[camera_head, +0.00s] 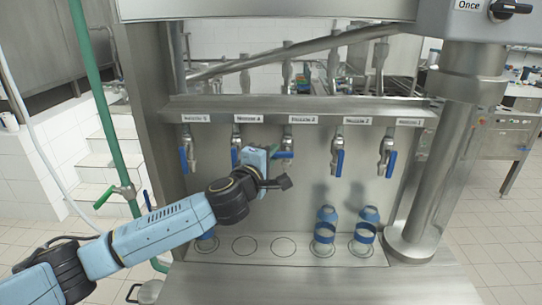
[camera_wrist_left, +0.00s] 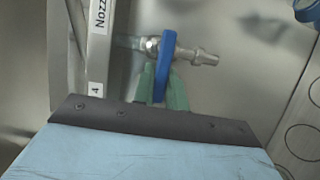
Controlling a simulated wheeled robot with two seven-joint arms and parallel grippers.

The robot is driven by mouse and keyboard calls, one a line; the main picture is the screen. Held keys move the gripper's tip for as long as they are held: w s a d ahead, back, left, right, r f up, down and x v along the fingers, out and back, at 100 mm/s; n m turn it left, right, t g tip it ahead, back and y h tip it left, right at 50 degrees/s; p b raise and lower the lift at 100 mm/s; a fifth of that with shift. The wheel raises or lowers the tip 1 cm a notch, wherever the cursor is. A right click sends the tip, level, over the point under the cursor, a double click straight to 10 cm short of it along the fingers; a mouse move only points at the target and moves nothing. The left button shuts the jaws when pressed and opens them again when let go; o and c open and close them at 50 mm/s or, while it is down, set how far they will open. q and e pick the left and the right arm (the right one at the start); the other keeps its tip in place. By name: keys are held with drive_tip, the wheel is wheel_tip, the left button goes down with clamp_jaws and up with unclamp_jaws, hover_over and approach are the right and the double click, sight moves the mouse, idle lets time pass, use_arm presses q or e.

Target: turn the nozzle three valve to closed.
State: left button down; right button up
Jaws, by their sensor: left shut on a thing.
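The nozzle three valve has a blue handle (camera_head: 288,155) below the Nozzle 3 label (camera_head: 301,119). The handle lies sideways, across its downward spout. In the left wrist view the blue handle (camera_wrist_left: 165,62) also lies crosswise to the metal pipe (camera_wrist_left: 203,57). My left gripper (camera_head: 275,155) reaches in from the left. Its green fingers (camera_wrist_left: 162,88) are shut on the handle, one on each side of it. The finger contact is partly hidden in the head view. My right gripper is in neither view.
Neighbouring valves have blue handles hanging down, such as the nozzle two valve (camera_head: 339,163) and the rightmost valve (camera_head: 391,164). Two blue bottles (camera_head: 325,224) (camera_head: 367,225) stand on ringed spots at the right. A steel post (camera_head: 435,160) bounds the right side.

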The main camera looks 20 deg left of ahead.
use_arm(q)
drive_tip(key=c, duration=1.4)
unclamp_jaws()
drive_tip(key=shift+c, duration=0.2)
drive_tip(key=s+a+b, duration=0.1)
drive_tip(key=s, duration=1.2)
drive_tip(key=shift+s+a, duration=0.15)
drive_tip(key=shift+a, duration=0.1)
